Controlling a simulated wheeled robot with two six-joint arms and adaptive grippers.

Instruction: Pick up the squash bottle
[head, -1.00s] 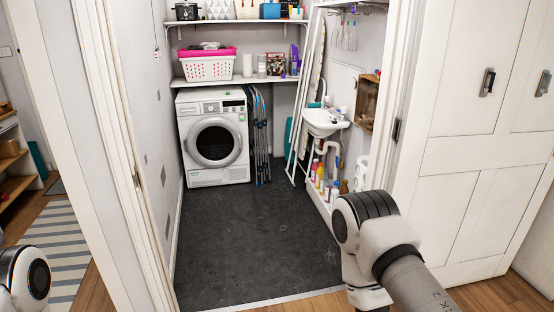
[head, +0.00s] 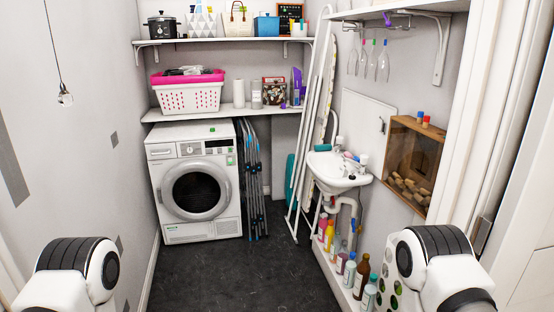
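Several bottles stand in a row on a low white ledge (head: 337,285) at the right wall, under and in front of the sink. They include a pink-red bottle (head: 322,226), a yellow bottle (head: 329,236), a white bottle (head: 349,270) and a dark brown bottle (head: 361,277). I cannot tell which of them is the squash bottle; labels are too small to read. Parts of both my arms show at the lower left and lower right, but neither gripper is in view. My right arm is close to the near end of the bottle row in the picture.
A washing machine (head: 196,183) stands at the back, with folded racks (head: 252,180) beside it. A white sink (head: 338,170) and a wooden box of corks (head: 411,165) hang on the right wall. Wine glasses (head: 369,62) hang above. The dark floor (head: 235,275) is clear in the middle.

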